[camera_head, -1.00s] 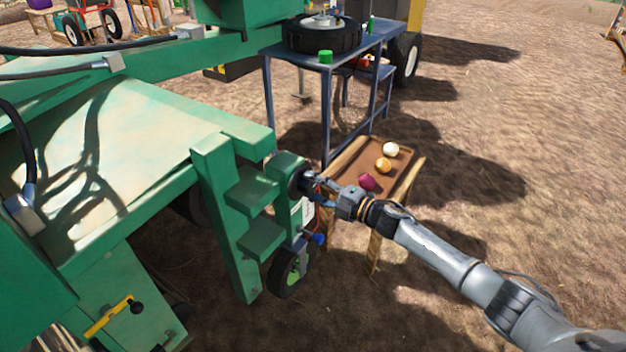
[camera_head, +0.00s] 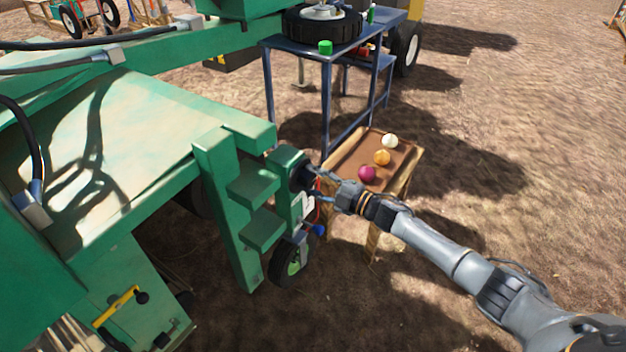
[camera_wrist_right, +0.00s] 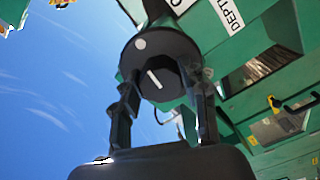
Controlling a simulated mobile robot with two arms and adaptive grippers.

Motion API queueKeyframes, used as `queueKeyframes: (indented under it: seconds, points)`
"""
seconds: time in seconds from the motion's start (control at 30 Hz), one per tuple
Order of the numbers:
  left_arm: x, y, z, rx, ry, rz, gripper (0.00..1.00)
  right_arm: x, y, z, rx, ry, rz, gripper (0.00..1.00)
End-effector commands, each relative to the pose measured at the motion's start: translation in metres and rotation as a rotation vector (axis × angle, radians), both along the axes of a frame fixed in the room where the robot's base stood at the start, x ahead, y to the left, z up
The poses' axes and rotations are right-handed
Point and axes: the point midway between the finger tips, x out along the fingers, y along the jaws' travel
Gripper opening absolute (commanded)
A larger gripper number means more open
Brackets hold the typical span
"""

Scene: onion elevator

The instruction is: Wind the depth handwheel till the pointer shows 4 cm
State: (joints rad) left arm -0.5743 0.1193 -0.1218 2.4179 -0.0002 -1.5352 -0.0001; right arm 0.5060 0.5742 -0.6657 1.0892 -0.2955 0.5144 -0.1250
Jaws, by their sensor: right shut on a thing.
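The black depth handwheel (camera_head: 301,177) sits on the green post of the machine. It fills the middle of the right wrist view (camera_wrist_right: 160,62), where its dark knob has a white line and a pale dot shows on the disc behind. My right gripper (camera_head: 314,184) is at the wheel, and in the wrist view its two fingers (camera_wrist_right: 165,98) are on either side of the knob, shut on it. A white label reading "DEPT" (camera_wrist_right: 230,10) is partly cut off. A small white plate (camera_head: 308,204) is on the post below the wheel; I cannot read a pointer or scale. My left gripper is out of view.
A wooden stand with a brown tray (camera_head: 350,160) holding white, orange and purple onions is close behind my right gripper. A blue table (camera_head: 327,60) with a tyre stands farther back. A small wheel (camera_head: 290,265) is below the post. Bare soil lies to the right.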

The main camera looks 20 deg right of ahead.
Motion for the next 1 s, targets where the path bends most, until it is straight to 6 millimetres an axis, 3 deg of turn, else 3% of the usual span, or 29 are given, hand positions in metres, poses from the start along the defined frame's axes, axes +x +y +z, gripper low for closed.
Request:
queueKeyframes:
  seconds: [0.13, 0.17, 0.27, 0.67, 1.0]
  points:
    - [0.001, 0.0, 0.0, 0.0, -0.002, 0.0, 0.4, 0.0, -0.001, -0.001, -0.002, 0.001, -0.001, 0.12]
    - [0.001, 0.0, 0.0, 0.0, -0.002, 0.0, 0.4, 0.0, -0.001, -0.001, -0.002, 0.001, -0.001, 0.47]
    - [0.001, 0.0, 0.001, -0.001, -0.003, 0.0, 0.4, 0.0, -0.001, -0.001, -0.003, 0.0, -0.001, 0.66]
    - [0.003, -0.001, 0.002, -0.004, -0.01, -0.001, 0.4, -0.005, -0.005, -0.002, -0.003, 0.001, -0.001, 0.66]
    - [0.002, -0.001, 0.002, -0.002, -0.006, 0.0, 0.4, -0.057, -0.045, -0.003, -0.005, 0.004, -0.001, 0.66]
